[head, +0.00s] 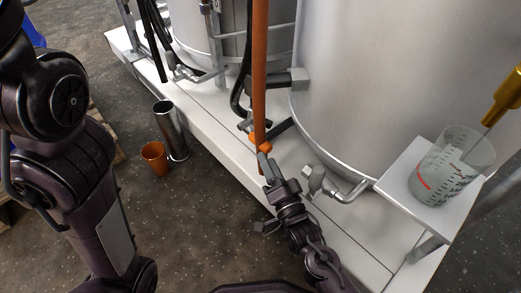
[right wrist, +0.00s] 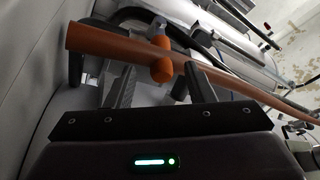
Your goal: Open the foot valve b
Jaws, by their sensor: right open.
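My right gripper (head: 266,163) is open at the lower end of an upright orange pole (head: 259,75), just in front of the big steel tank. A short orange T-shaped piece (head: 265,148) sits at the pole's foot, by the fingertips. In the right wrist view the two fingers (right wrist: 160,85) stand apart, with the orange piece (right wrist: 160,60) between their tips and the pole (right wrist: 110,44) crossing behind. I cannot tell whether they touch. A grey valve fitting (head: 314,180) on a bent outlet pipe is right of the gripper. No label shows which valve is b. My left gripper is out of view.
The large tank (head: 400,70) stands on a white plinth (head: 215,150). A shelf (head: 395,185) at right holds a beaker (head: 450,170). A steel cylinder (head: 172,130) and an orange cup (head: 154,158) stand on the floor at left. Black hoses hang near the pole.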

